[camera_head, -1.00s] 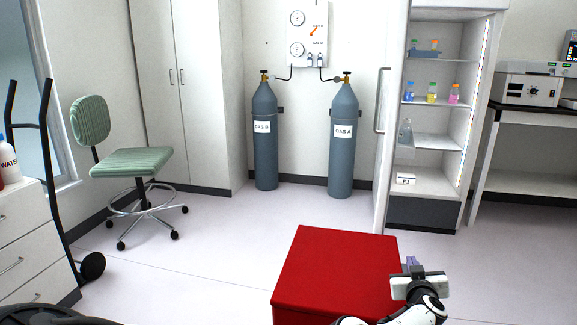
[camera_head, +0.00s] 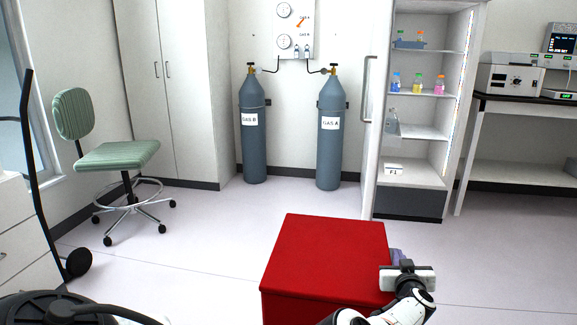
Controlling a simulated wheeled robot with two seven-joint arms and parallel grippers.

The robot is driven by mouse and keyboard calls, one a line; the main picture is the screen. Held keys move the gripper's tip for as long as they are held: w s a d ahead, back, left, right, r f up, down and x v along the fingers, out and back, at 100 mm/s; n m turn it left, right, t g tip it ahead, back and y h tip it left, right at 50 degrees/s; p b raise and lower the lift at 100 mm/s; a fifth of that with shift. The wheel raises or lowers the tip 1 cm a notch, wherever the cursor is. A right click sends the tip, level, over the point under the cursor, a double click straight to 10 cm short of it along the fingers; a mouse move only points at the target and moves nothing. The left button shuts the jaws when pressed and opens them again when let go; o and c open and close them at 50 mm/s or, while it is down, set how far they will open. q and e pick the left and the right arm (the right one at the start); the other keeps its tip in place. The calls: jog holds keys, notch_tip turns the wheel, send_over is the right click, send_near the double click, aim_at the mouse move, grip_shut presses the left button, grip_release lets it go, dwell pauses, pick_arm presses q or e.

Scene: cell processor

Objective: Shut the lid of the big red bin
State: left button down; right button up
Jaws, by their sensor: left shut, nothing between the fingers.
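The big red bin (camera_head: 283,302) stands on the floor at the bottom middle of the head view. Its red lid (camera_head: 325,248) lies flat across the top and looks closed; I see no gap along the visible edges. My left gripper (camera_head: 397,256) is at the right side of the bin, close beside the lid's right edge. Its fingers are small and partly hidden behind the white gripper body; they are shut and empty. I cannot tell whether it touches the bin. My right gripper is not in view.
Two gas cylinders (camera_head: 329,135) stand against the back wall. An open shelf cabinet (camera_head: 416,175) is at the right, beside a bench (camera_head: 520,97). A green chair (camera_head: 116,156) and white drawers (camera_head: 28,235) are at the left. The floor around the bin is clear.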

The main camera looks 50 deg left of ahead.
pick_arm(q)
notch_tip(320, 180, up, 5)
jog(key=p, duration=0.5)
jog(key=shift+s, duration=0.1)
jog(key=f+p+v, duration=0.1)
jog(key=p+v, duration=0.8)
jog(key=p, duration=0.1)
jog(key=shift+s+d, duration=0.2)
jog(key=shift+d, duration=0.2)
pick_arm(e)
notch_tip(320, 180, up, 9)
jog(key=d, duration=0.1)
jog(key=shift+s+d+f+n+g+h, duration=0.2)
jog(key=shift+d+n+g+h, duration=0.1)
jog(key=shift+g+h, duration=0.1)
pick_arm(q)
jog(key=shift+r, duration=0.1)
